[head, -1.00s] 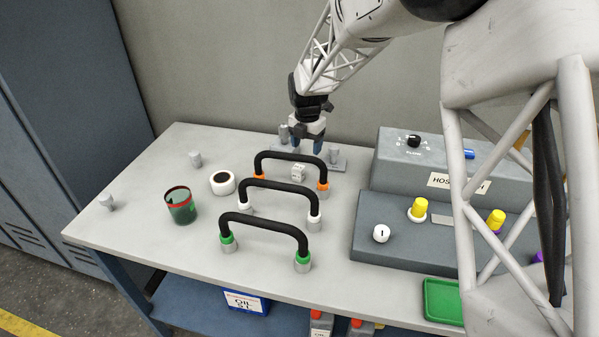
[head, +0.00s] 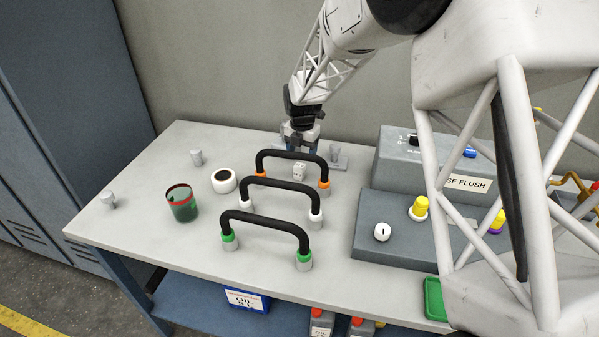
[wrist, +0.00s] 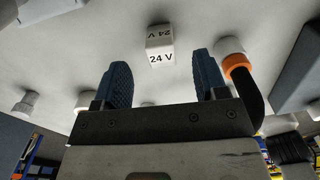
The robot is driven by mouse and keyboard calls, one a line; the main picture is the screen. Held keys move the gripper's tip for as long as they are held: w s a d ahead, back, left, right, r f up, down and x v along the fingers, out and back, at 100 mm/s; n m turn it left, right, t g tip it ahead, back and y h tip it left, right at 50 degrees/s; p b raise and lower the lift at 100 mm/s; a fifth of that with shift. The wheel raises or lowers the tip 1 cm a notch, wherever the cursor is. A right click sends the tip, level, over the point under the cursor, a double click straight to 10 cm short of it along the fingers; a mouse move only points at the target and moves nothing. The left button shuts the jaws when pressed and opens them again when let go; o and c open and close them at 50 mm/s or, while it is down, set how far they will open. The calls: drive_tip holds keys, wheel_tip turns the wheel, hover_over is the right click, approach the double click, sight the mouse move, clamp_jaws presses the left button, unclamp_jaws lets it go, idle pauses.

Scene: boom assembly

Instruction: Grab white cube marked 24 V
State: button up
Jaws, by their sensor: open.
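The white cube marked 24 V (head: 299,171) stands on the bench between the orange-ended hose and the white-ended hose. In the wrist view the cube (wrist: 160,45) lies ahead of my gripper, about midway between the fingers, with its 24 V label facing me. My gripper (wrist: 163,75) is open and empty, its blue fingers apart and short of the cube. In the head view my gripper (head: 300,142) is at the back of the bench, behind the orange-ended hose (head: 290,155), which partly hides the fingers.
The white-ended hose (head: 281,184) and green-ended hose (head: 265,223) arch up in front of the cube. A white roll (head: 223,181) and a green cup with a red band (head: 182,203) stand left. A grey panel (head: 390,235) stands right. The bench's left part is mostly clear.

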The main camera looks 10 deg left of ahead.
sight(301, 163)
idle(0.3)
drive_tip(key=shift+s+a+f, duration=0.1)
drive_tip(key=shift+f, duration=1.2)
drive_tip(key=shift+s+f, duration=0.1)
drive_tip(key=shift+f, duration=1.2)
drive_tip(key=c, duration=1)
drive_tip(key=shift+r, duration=5)
